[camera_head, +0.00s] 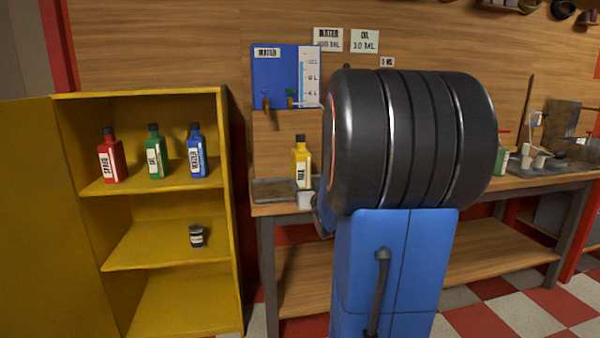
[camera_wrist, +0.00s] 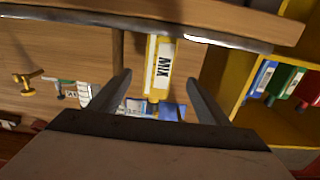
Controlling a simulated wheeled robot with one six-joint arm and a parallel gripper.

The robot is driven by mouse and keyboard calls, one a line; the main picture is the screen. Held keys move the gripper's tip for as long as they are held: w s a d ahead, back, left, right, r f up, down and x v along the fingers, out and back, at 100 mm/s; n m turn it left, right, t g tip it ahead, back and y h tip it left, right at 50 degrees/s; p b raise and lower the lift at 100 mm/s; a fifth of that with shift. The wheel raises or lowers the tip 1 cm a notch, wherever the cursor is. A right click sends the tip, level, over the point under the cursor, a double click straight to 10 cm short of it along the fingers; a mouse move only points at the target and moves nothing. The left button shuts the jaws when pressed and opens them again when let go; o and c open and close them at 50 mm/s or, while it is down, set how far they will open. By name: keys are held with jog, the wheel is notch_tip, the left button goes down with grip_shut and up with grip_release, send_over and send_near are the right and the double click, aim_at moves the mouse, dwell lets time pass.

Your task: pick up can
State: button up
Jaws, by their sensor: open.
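A small dark can-like container (camera_head: 196,236) with a pale label stands on the cabinet's middle shelf in the head view. A yellow bottle (camera_head: 301,160) with a white label stands on the workbench below the blue water panel. In the wrist view, which looks upside down, the same yellow bottle (camera_wrist: 152,66) reads MIX and appears between and beyond my gripper's fingers (camera_wrist: 159,76). My gripper is open and holds nothing. Whether a finger touches the bottle cannot be told. My gripper's fingers are not clearly visible in the head view.
The yellow cabinet (camera_head: 170,90) is open on the left, with a red bottle (camera_head: 110,158), a green bottle (camera_head: 153,155) and a blue bottle (camera_head: 196,155) on its top shelf. A small white cup (camera_head: 305,200) is at the bench's front edge. Large black and blue shapes block the middle.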

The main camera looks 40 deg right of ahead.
aim_at(303, 174)
jog(key=x, duration=0.9)
jog(key=shift+w, duration=0.15)
jog(key=shift+x, duration=2.55)
jog(key=shift+f, duration=0.1)
jog(key=shift+c, duration=0.6)
jog(key=c, duration=1.1)
